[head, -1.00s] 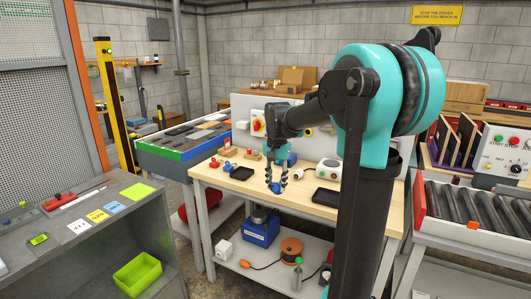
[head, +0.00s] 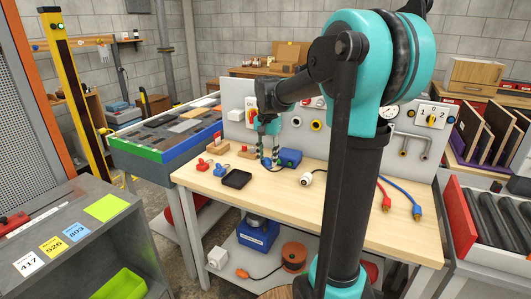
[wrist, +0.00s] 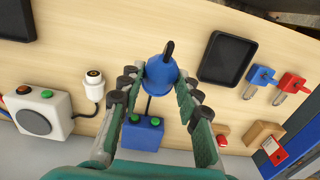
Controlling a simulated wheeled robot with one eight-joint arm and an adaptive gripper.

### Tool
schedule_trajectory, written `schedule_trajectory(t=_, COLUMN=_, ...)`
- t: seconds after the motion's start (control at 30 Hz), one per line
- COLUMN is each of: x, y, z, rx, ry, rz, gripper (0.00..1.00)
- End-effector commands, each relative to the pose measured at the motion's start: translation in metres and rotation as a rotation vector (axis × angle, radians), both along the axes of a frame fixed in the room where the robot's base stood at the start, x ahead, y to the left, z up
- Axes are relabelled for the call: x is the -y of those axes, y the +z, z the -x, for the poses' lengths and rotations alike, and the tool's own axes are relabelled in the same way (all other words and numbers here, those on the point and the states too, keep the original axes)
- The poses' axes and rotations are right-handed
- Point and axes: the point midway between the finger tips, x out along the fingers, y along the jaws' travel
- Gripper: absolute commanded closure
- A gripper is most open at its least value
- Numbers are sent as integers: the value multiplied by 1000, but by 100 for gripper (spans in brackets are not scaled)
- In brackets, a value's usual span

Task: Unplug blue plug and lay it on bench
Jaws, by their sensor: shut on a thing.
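My gripper (wrist: 158,88) is shut on the blue plug (wrist: 161,72), a round blue body with a short black part on top, between the fingertips in the wrist view. In the head view my gripper (head: 269,163) is over the back part of the wooden bench (head: 262,204), beside a blue box (head: 290,157). That box, with green buttons, also shows in the wrist view (wrist: 142,134). A dark cord runs between the plug and the box. I cannot tell how high the plug is above the bench.
A black tray (head: 237,179) lies on the bench, with red (head: 202,165) and blue small pieces nearby. A white plug (head: 306,179) lies to the right. A panel with sockets stands behind. The bench front is clear; my arm hides part of its right side.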

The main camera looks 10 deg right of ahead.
Motion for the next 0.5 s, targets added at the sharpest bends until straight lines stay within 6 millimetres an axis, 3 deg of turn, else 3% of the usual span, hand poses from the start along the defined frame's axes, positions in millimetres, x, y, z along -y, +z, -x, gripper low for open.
schedule_trajectory(t=0.33, x=0, y=1, z=0, rx=1, ry=0, rz=-1, gripper=96)
schedule_trajectory(t=0.5, x=0, y=-8, z=0, rx=1, ry=0, rz=-1, gripper=96)
